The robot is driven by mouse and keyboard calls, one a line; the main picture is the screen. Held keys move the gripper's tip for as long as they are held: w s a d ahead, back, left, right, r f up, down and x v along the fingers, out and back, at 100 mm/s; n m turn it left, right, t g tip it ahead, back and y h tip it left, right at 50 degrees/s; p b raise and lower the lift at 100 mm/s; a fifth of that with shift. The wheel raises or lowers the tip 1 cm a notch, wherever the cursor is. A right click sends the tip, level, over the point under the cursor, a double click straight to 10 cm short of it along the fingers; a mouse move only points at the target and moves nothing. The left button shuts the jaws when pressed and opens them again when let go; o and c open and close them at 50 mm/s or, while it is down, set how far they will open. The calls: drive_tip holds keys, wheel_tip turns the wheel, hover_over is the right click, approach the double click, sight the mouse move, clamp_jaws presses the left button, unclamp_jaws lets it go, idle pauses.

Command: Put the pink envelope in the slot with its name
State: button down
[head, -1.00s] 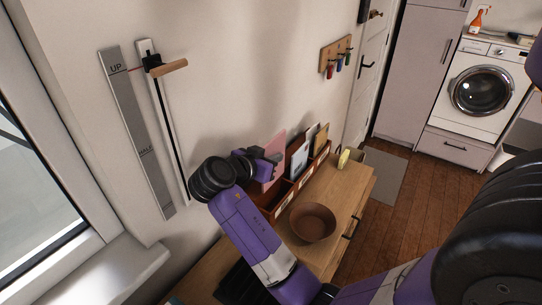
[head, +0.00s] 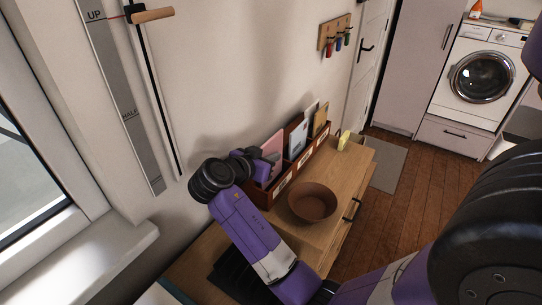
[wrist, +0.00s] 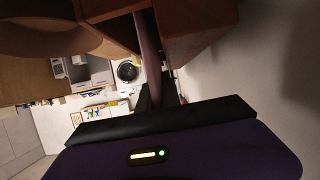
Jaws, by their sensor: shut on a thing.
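The pink envelope (head: 272,147) stands upright at the near left end of the brown wooden letter sorter (head: 284,183). Its lower part is hidden by the sorter and my gripper. My gripper (head: 265,167) is shut on the envelope. In the wrist view the envelope shows edge-on as a thin pinkish strip (wrist: 149,50) between the sorter's brown walls (wrist: 190,28), running to my gripper's dark fingers (wrist: 160,112). The sorter's front has pale labels, too small to read. A whitish envelope (head: 297,138) and a tan envelope (head: 320,119) stand in other slots.
A brown bowl (head: 312,203) stands on the wooden cabinet top (head: 348,168) just in front of the sorter. A small yellow object (head: 343,140) is near the sorter's far end. The wall with a slider rail (head: 160,100) lies behind and left.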

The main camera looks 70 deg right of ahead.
drive_tip(key=shift+f, duration=0.1)
drive_tip(key=c, duration=1.5)
unclamp_jaws()
drive_tip(key=b+v, duration=0.1)
drive_tip(key=v, duration=0.6)
drive_tip(key=shift+w+a, duration=0.1)
drive_tip(key=shift+a, duration=0.25)
